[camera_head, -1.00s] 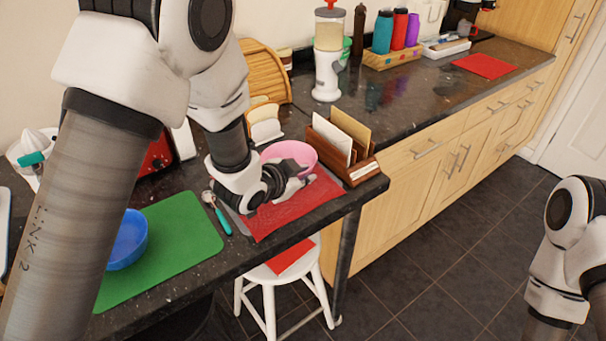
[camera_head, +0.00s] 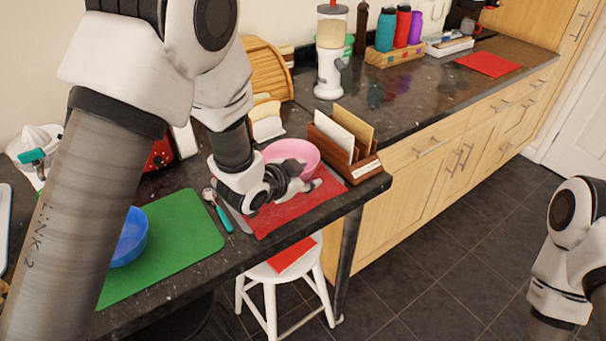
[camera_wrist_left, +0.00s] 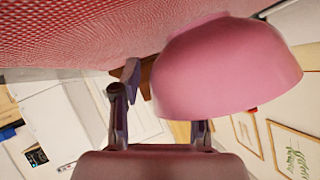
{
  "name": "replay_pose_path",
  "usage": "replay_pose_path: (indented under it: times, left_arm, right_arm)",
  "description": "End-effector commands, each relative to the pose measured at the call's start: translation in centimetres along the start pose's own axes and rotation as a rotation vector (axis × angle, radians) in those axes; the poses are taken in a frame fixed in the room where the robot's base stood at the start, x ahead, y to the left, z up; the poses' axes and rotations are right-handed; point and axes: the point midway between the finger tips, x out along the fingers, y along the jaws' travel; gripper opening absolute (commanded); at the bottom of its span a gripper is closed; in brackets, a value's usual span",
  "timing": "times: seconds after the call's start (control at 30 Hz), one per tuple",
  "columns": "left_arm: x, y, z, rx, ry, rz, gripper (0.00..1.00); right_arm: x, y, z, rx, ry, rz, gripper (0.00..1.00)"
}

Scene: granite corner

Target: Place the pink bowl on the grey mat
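The pink bowl (camera_head: 292,151) sits upright at the back of the red mat (camera_head: 290,211) on the dark counter. My left gripper (camera_head: 290,185) is low over that mat, just in front of the bowl. In the left wrist view the pink bowl (camera_wrist_left: 225,70) fills the upper right. The two fingers of the left gripper (camera_wrist_left: 160,100) stand apart, and the bowl covers the tip of one of them. I cannot tell whether they touch it. I cannot make out a grey mat. My right arm shows at the right edge, its gripper out of frame.
A wooden letter rack (camera_head: 345,150) stands close to the right of the bowl. A green mat (camera_head: 175,240) with a blue bowl (camera_head: 131,238) lies to the left. A teal-handled utensil (camera_head: 222,215) lies between the mats. A white stool (camera_head: 268,279) stands below the counter edge.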

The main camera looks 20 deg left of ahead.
Motion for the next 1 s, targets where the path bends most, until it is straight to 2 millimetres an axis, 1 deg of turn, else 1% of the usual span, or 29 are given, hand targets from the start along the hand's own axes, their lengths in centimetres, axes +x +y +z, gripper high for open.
replay_pose_path:
  times: [0.1,0.17,0.27,0.47,0.5,0.53,0.6,0.7,0.83,1.0]
  left_arm:
    - [-0.6,-0.5,-1.0,0.0,0.001,-0.001,0.43]
    - [-1.3,-0.4,-0.7,-0.001,0.001,-0.002,0.43]
    - [-3.6,-0.4,-0.6,-0.002,0.002,-0.002,0.43]
    - [-9.6,-0.3,-0.7,-0.003,0.004,-0.002,0.43]
    - [-9.6,-0.1,-0.1,-0.001,0.009,-0.005,0.43]
    - [-9.8,-0.1,-0.1,0.0,0.01,-0.005,0.43]
    - [-10.5,-0.1,-0.1,-0.001,0.009,-0.004,0.43]
    - [-11.5,-0.2,-0.3,0.001,0.007,-0.003,0.43]
    - [-12.2,-0.3,-0.5,0.0,0.003,-0.002,0.43]
    - [-12.5,-0.3,-0.7,0.0,0.001,-0.001,0.43]
  right_arm:
    - [-1.0,0.0,0.0,0.0,0.0,0.0,0.4]
    - [-0.5,0.0,0.0,0.0,0.001,0.0,0.4]
    - [-0.1,0.0,0.0,0.0,0.0,0.0,0.4]
    - [0.4,0.0,0.0,0.0,0.0,0.0,0.4]
    - [2.2,0.0,-0.1,0.0,0.001,0.0,0.4]
    - [3.1,0.0,-0.1,0.0,0.002,0.0,0.4]
    - [4.3,0.0,0.0,0.0,-0.001,0.0,0.4]
    - [5.4,0.0,0.0,0.0,-0.001,0.0,0.4]
    - [5.8,0.0,0.0,0.0,0.0,0.0,0.4]
    - [5.6,0.0,0.0,0.0,0.0,0.0,0.4]
